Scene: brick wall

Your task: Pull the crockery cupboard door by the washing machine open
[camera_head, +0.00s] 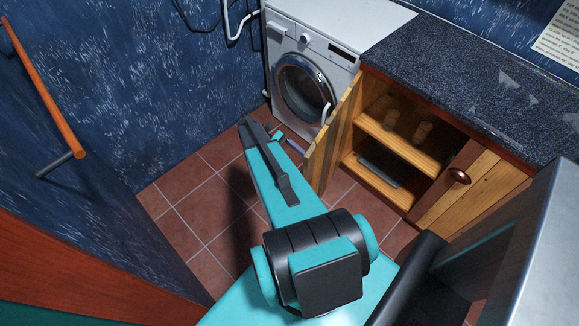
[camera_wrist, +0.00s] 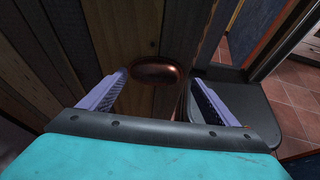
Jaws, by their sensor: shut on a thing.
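The wooden crockery cupboard door (camera_head: 331,138) by the washing machine (camera_head: 308,82) stands swung out from its frame, well open. Its planked outer face (camera_wrist: 135,45) fills much of the wrist view, with a round copper knob (camera_wrist: 156,76). My gripper (camera_wrist: 160,98) is at that face, its two lilac fingers on either side of the knob, shut on it. In the head view my gripper (camera_head: 293,145) is beside the door, mostly hidden by my arm. Inside the cupboard (camera_head: 400,130) are two shelves with brown cups (camera_head: 423,131) above and a flat dark item below.
A closed wooden door with a copper knob (camera_head: 459,176) is right of the opening. A dark speckled worktop (camera_head: 470,75) lies above. The tiled floor (camera_head: 190,205) is clear on the left. A wooden rail (camera_head: 45,90) is at the far left.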

